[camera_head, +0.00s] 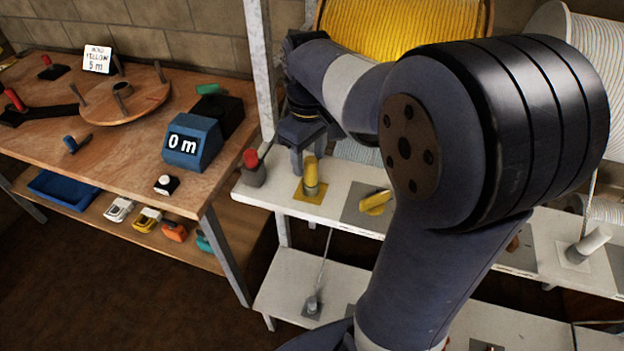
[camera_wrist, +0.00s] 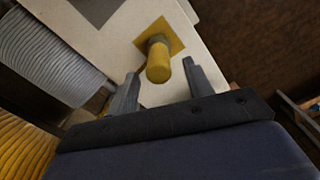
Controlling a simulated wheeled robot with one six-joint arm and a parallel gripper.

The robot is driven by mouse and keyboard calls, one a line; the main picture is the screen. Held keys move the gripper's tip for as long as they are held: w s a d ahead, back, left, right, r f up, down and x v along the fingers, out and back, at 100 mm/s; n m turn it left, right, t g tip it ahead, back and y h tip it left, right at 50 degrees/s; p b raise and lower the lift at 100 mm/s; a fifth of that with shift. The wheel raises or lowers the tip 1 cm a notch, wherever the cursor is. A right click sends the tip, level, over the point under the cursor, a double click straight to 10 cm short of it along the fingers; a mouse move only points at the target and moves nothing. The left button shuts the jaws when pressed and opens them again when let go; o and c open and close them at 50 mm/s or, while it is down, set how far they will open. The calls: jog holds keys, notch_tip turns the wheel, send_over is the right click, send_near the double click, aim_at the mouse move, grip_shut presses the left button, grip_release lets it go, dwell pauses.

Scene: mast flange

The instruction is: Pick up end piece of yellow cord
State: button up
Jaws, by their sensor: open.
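The yellow cord's end piece (camera_head: 311,177) is a yellow cylinder standing on a yellow square patch on the white shelf (camera_head: 338,203). It also shows in the wrist view (camera_wrist: 158,62), just beyond my fingertips and roughly between them. My gripper (camera_head: 305,160) is open and empty, above and slightly behind the end piece in the head view. In the wrist view its two fingers (camera_wrist: 163,80) are spread apart, one to each side of the end piece's near end. I cannot tell exactly how far the fingers reach along it. The large yellow cord spool (camera_head: 400,28) is behind my arm.
A red-topped grey piece (camera_head: 253,168) stands left of the end piece. Another yellow piece (camera_head: 376,202) lies to its right on a grey patch. A metal post (camera_head: 260,70) rises at the left. The wooden bench (camera_head: 130,165) holds a blue counter reading "0 m" (camera_head: 193,142).

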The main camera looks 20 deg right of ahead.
aim_at(311, 173)
notch_tip(311, 173, down, 5)
jog(key=shift+s+d+f, duration=0.1)
jog(key=shift+s, duration=0.05)
jog(key=shift+c, duration=0.3)
jog(key=c, duration=1)
